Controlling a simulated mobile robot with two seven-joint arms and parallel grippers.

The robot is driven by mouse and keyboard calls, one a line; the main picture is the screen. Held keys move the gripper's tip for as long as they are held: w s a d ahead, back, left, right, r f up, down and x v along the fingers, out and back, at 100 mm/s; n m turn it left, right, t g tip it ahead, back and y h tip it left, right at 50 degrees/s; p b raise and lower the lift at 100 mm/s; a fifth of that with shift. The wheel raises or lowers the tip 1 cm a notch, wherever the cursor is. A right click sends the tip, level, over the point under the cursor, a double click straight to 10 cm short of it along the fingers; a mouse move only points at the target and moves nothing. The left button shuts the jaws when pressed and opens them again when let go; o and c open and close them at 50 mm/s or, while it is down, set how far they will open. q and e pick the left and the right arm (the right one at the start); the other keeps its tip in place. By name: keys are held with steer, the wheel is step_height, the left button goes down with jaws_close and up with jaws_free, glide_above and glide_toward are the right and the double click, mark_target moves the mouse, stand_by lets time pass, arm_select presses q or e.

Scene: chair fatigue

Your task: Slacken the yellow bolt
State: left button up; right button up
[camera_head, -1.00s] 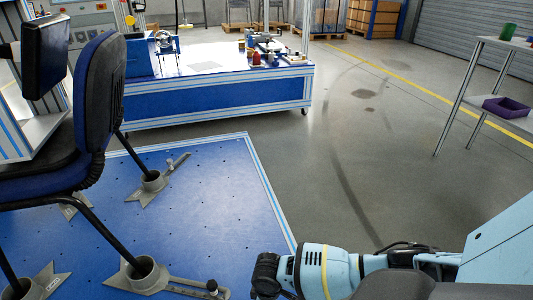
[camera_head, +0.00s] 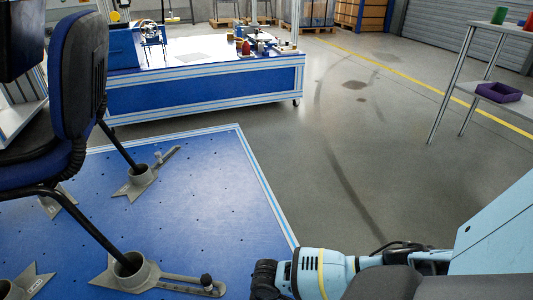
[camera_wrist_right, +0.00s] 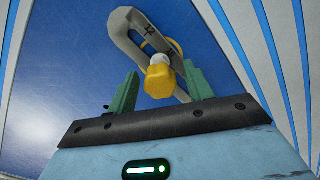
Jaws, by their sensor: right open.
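The yellow bolt (camera_wrist_right: 159,80) shows in the right wrist view, at the slot of a grey slotted bracket (camera_wrist_right: 128,24) on a blue plate. My right gripper (camera_wrist_right: 161,71) is open, with its two green fingers on either side of the bolt in the picture. A gap shows beside each finger; I cannot tell the depth between fingers and bolt. In the head view, my right arm's wrist (camera_head: 310,272) is at the bottom, and its fingers are out of sight. I see no yellow bolt in the head view. My left gripper is not in view.
A chair (camera_head: 80,75) stands at left with its legs in grey cup brackets (camera_head: 142,175) on the blue platform (camera_head: 215,190). A dark knob (camera_head: 207,281) sits on the nearest bracket's arm. A workbench (camera_head: 200,90) stands behind. Open floor lies at right, before a shelf (camera_head: 480,90).

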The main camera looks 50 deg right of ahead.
steer(key=shift+r+m, duration=0.1)
steer(key=shift+m, duration=0.2)
steer(key=shift+m+p, duration=1.1)
steer(key=shift+p, duration=0.05)
steer(key=shift+m, duration=0.6)
steer(key=shift+a+m+p, duration=0.1)
steer(key=shift+m+p, duration=0.9)
steer(key=shift+m, duration=0.2)
steer(key=shift+m+p, duration=0.3)
steer(key=shift+m, duration=0.6)
